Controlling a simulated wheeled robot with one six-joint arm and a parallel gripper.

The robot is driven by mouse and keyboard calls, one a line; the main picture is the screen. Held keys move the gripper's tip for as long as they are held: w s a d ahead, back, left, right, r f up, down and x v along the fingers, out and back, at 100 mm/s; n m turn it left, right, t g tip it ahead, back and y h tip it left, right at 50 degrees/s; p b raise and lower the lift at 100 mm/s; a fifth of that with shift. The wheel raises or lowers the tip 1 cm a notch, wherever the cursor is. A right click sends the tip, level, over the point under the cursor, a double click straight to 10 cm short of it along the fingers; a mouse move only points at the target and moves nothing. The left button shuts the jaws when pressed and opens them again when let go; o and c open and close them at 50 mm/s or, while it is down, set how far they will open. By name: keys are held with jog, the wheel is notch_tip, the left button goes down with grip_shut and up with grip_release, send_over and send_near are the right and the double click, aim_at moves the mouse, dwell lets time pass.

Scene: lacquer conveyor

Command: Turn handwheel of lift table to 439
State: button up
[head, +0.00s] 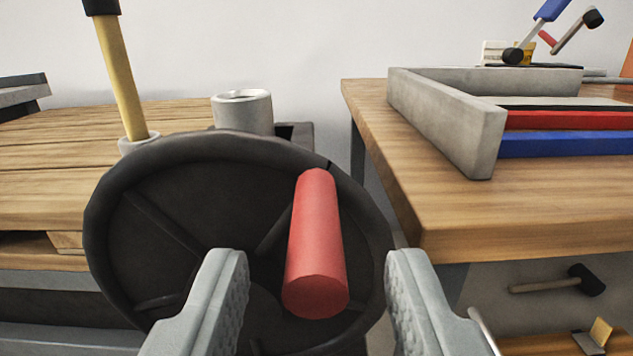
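A dark grey handwheel (145,179) with spokes fills the lower middle of the head view. A red cylindrical handle (317,230) sticks out from its upper right part toward me. My gripper (317,290) is open, with one grey finger left of the handle and one right of it. Gaps show between the handle and both fingers. No scale or number is visible on the wheel. The lower part of the wheel is partly hidden behind my left finger and the frame edge.
Behind the wheel stand a slatted wooden surface (60,183), a grey cup-shaped cylinder (242,112) and a yellow-handled tool (121,75). At right is a wooden table (430,205) with a grey tray (440,118) holding red and blue bars. A mallet (560,283) lies lower right.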

jog(key=shift+w, duration=1.5)
grip_shut()
